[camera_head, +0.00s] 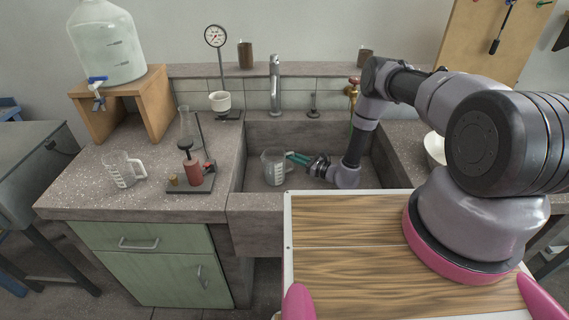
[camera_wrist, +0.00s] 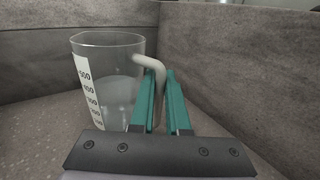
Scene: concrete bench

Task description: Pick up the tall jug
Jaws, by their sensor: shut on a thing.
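A clear measuring jug (camera_head: 272,167) with a pale handle stands in the concrete sink. It also shows in the wrist view (camera_wrist: 112,75), upright, with a white scale on its side and its handle to the right. My gripper (camera_head: 292,158) reaches into the sink from the right. In the wrist view its green fingers (camera_wrist: 158,100) are shut on the jug's handle, which shows partly behind and between them. The jug's base is partly hidden by the gripper in the wrist view. A second clear jug (camera_head: 122,170) with a pale handle stands on the counter at left.
The sink (camera_head: 248,205) walls surround the jug, with a tap (camera_head: 275,85) behind it. A white bowl (camera_head: 434,150) stands at right.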

